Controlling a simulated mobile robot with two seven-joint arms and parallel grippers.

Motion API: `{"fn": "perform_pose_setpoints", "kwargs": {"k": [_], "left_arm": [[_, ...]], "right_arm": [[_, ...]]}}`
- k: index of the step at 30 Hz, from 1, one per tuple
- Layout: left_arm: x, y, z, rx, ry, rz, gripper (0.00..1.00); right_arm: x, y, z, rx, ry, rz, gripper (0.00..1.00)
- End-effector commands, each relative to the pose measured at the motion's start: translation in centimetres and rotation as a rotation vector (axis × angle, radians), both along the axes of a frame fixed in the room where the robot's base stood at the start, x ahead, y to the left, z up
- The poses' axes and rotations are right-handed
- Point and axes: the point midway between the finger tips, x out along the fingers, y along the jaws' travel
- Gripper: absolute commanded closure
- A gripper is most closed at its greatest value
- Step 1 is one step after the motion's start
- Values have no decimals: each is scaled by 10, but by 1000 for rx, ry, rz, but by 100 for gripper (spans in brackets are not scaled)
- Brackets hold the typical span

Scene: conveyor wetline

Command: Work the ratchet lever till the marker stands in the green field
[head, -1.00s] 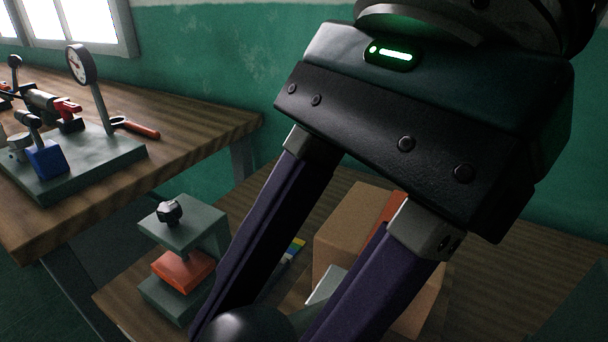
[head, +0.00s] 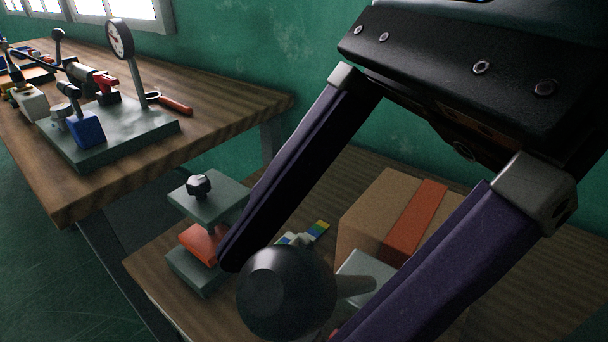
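A small strip with blue, yellow and green fields (head: 316,232) shows behind the knob, partly hidden. The marker cannot be made out. My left gripper is not in view.
A grey clamp-like stand (head: 205,205) with an orange block (head: 203,244) stands left of the fingers. A cardboard box (head: 372,212) with an orange band stands behind. A second wooden bench (head: 225,100) at left carries a dial gauge (head: 119,39) and tools.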

Motion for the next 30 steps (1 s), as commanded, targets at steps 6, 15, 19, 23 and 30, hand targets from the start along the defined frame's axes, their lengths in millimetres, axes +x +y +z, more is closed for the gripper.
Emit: {"fn": "perform_pose_setpoints", "kwargs": {"k": [6, 15, 19, 23, 30], "left_arm": [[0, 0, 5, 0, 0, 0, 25], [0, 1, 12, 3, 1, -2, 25], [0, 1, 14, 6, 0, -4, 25], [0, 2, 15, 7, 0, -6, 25], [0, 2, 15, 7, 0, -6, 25]], "right_arm": [[6, -10, 14, -2, -1, -3, 25], [16, -29, 40, -1, -1, -1, 25], [20, -37, 49, -1, -1, -1, 25], [21, -40, 53, -1, 0, 0, 25], [22, -40, 53, -1, 0, 1, 25]]}}
